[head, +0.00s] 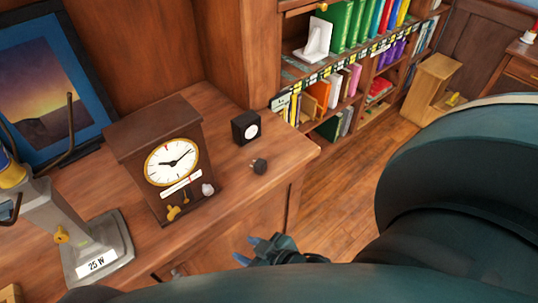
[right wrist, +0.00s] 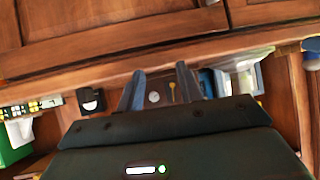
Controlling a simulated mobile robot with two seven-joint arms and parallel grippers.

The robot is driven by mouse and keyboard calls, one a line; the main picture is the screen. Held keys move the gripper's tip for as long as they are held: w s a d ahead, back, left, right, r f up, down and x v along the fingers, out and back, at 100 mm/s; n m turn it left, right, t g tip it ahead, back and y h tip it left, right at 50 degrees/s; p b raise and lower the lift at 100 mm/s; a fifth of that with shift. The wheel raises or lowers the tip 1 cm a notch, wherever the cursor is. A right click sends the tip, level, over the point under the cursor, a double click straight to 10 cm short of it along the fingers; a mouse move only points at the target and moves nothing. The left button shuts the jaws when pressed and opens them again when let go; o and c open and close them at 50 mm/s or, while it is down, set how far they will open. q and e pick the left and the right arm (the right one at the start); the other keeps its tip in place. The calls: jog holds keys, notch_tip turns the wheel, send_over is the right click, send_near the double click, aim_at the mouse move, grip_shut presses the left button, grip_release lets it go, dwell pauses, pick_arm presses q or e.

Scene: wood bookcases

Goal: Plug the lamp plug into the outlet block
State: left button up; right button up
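The grey lamp base (head: 98,258), marked 25 W, stands at the left. My right gripper (head: 247,250) is in front of the cabinet's front edge, nearer than the plug. Its blue fingers are apart and empty in the right wrist view (right wrist: 161,88). My left gripper does not show.
A wooden clock (head: 155,140) with a white dial stands left of the plug. A framed picture (head: 50,85) leans behind the lamp. A bookcase (head: 350,75) stands beyond the cabinet. My arm covers the lower right. The cabinet top right of the plug is clear.

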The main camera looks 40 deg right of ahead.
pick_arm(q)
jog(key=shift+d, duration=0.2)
pick_arm(e)
jog(key=shift+s+d+f, duration=0.1)
jog(key=shift+s+d, duration=0.05)
jog(key=shift+s, duration=0.05)
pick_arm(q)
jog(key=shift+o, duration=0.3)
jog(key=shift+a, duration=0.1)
pick_arm(e)
jog(key=shift+o, duration=0.3)
